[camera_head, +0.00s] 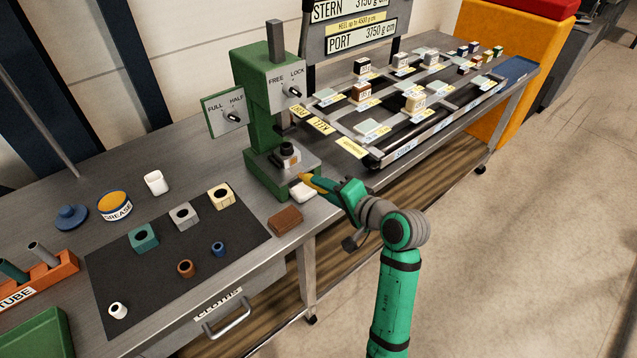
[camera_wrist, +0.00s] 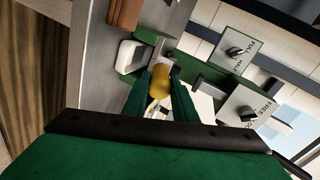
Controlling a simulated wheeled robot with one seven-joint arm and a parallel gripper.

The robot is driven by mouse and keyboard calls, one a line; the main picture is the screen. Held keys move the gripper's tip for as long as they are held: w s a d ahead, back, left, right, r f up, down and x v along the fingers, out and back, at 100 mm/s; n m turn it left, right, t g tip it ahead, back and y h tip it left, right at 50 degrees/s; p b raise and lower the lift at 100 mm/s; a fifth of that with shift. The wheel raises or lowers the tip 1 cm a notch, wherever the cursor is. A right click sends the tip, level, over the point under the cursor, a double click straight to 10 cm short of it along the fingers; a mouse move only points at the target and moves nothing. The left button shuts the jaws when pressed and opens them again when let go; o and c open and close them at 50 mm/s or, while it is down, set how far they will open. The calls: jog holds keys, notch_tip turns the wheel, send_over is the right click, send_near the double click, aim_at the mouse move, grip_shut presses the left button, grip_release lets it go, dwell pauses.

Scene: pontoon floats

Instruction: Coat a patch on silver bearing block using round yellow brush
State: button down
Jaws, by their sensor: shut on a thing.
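My gripper (camera_head: 343,190) is shut on the round yellow brush (camera_head: 317,182), just in front of the green press. The brush also shows between the fingers in the wrist view (camera_wrist: 161,82). Its tip points toward the press base; whether it touches anything I cannot tell. A silver-grey block with a round hole (camera_head: 184,215) lies on the black mat, left of the press and away from my gripper. A dark round piece (camera_head: 287,151) sits on the grey press plate, with a small orange-brown patch beside it. What it rests in is too small to tell.
The green press (camera_head: 262,110) stands behind my gripper. A white piece (camera_head: 302,192) and a brown block (camera_head: 286,219) lie near the bench edge. The black mat (camera_head: 120,275) holds other blocks and rings. A grease tin (camera_head: 114,205) is farther left.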

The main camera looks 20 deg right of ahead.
jog(key=shift+s, duration=0.2)
jog(key=s, duration=0.1)
jog(key=s+d, duration=0.1)
jog(key=shift+s, duration=0.4)
dwell(0.6)
